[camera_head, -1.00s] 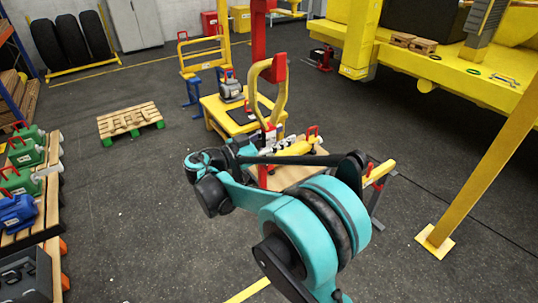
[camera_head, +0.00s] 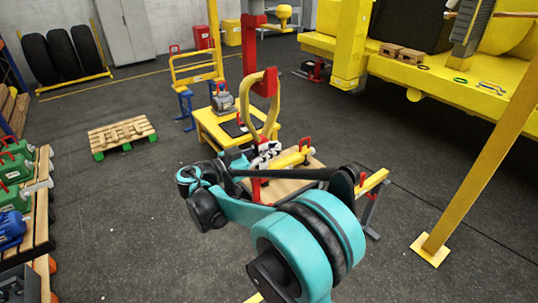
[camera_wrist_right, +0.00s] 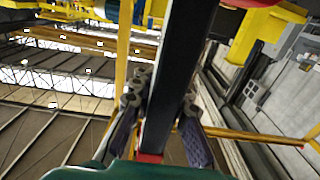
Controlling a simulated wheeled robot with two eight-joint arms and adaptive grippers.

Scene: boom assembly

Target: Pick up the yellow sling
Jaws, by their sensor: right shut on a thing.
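The yellow sling (camera_head: 276,120) stands as a tall narrow loop, its top at a red block on the red post (camera_head: 252,38). My right gripper (camera_head: 266,154) is at the lower end of the loop and shut on it. In the right wrist view, the gripper fingers (camera_wrist_right: 160,112) stand on either side of a dark upright bar. Whether that bar is the post or part of the sling is unclear there. The exact contact is partly hidden by the fingers. My left gripper is not in view.
A yellow table (camera_head: 211,126) with a grey device stands behind the sling. A yellow stand (camera_head: 372,181) is at the right of my arm. A wooden pallet (camera_head: 121,132) lies at left. A slanted yellow beam (camera_head: 478,165) stands at right. Floor between is clear.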

